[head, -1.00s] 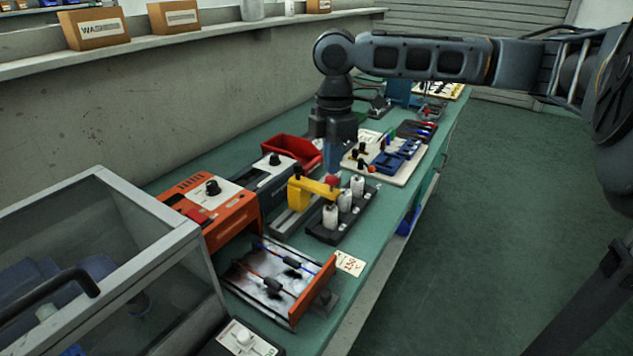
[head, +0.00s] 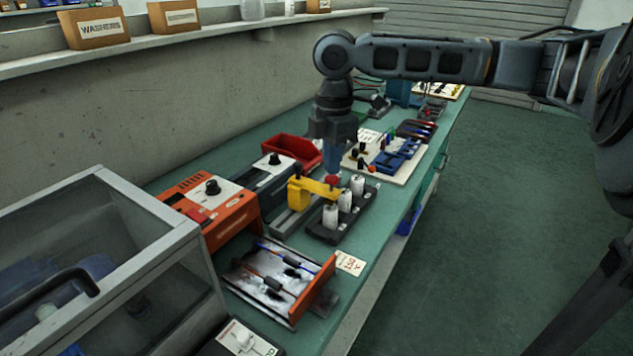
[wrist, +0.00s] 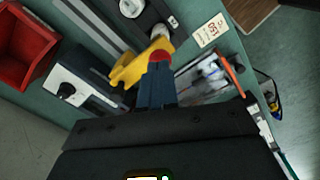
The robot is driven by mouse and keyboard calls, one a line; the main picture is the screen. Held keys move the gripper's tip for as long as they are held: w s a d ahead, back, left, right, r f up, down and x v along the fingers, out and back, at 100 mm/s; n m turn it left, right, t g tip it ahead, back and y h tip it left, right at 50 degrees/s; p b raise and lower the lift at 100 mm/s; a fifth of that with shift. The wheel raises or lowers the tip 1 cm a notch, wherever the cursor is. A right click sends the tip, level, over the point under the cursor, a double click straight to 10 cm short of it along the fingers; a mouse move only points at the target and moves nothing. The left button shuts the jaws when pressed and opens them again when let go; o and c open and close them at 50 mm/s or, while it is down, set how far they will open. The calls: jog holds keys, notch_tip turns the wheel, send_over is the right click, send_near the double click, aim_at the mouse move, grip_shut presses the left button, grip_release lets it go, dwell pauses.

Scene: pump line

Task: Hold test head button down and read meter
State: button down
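The yellow test head (head: 308,191) reaches out over a dark rack of white cylinders and carries a red button (head: 333,181) at its end. It also shows in the wrist view (wrist: 128,70), with the red button (wrist: 159,55) just beyond my fingertips. My gripper (head: 332,174) points down with its blue fingers together, holding nothing. The tips are at the button's top and look to be touching it; how far it is pressed I cannot tell. A grey box with a white panel and black knob (head: 272,170) stands behind; no meter reading is legible.
The dark rack (head: 325,234) holds white cylinders. An orange unit (head: 238,222) and an open orange-edged tray (head: 322,282) stand in front, with a small card (head: 350,263) alongside. A red bin (head: 292,147) is behind. A clear-sided enclosure (head: 195,238) fills the near left.

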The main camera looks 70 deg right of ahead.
jog(key=shift+f+b, duration=0.3)
jog(key=shift+f, duration=0.95)
dwell(1.2)
jog(key=shift+r, duration=0.15)
jog(key=shift+r+p, duration=3.15)
jog(key=shift+r, duration=0.3)
